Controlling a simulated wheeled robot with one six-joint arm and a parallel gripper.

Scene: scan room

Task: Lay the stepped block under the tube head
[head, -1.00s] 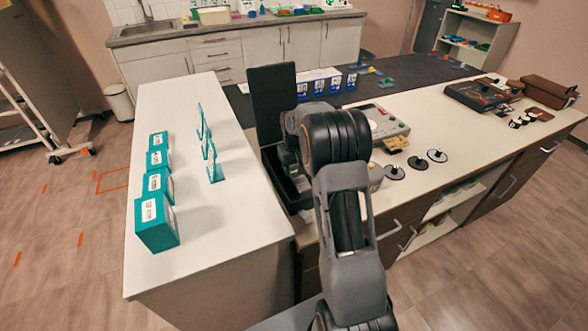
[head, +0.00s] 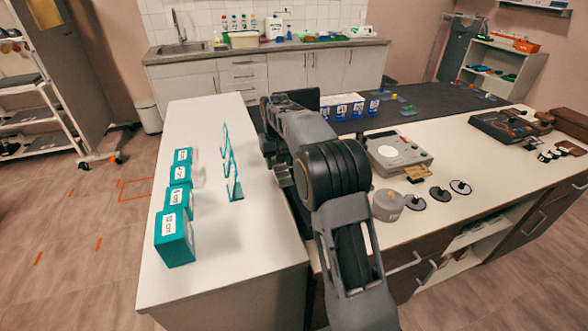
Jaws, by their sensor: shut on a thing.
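My gripper (head: 275,160) is at the end of the bent arm, left of the big black elbow joint, over the gap between the white counter and the workbench. It is mostly hidden by my own arm. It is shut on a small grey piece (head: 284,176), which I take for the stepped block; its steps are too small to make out. I cannot make out a tube head in this view.
The white counter (head: 215,270) on the left holds teal boxes (head: 174,240) and upright teal frames (head: 234,183). On the workbench stand a grey control box (head: 398,150), a round grey tub (head: 387,205) and black discs (head: 438,193). The counter's front part is clear.

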